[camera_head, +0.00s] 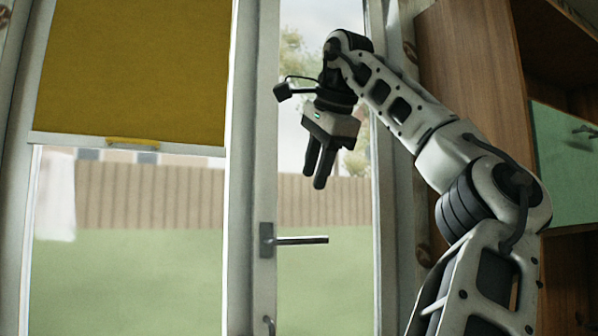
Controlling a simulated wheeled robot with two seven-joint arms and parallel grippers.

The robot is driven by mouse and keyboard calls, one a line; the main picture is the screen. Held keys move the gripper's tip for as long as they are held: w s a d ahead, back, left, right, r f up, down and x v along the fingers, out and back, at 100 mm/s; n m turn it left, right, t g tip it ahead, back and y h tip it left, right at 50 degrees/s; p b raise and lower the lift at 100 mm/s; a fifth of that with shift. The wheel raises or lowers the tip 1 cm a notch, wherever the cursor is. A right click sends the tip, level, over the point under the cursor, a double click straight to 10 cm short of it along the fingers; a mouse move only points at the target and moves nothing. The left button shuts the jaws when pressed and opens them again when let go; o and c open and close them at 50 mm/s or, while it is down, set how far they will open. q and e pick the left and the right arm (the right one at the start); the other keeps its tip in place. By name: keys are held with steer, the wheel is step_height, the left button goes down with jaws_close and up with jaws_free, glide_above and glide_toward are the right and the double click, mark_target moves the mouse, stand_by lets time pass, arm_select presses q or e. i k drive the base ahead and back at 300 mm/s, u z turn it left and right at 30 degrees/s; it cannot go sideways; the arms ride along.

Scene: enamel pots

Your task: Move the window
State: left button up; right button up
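The window (252,190) has a white frame and clear panes, with a fence and grass outside. Its sash looks shut, though I cannot be sure of a small gap. A metal lever handle (300,240) sits on the white stile and points right, level. My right gripper (315,183) hangs above the handle, in front of the right pane, fingers pointing down. Its two dark fingers are a little apart with nothing between them. It is apart from the handle. My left gripper is not in view.
A yellow roller blind (136,70) covers the upper left pane. A wooden cabinet (475,70) with a green panel (565,165) stands at the right, beside my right arm. Free room shows in front of the left pane.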

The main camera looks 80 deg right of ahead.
mark_target(264, 222)
steer(key=k, duration=1.5)
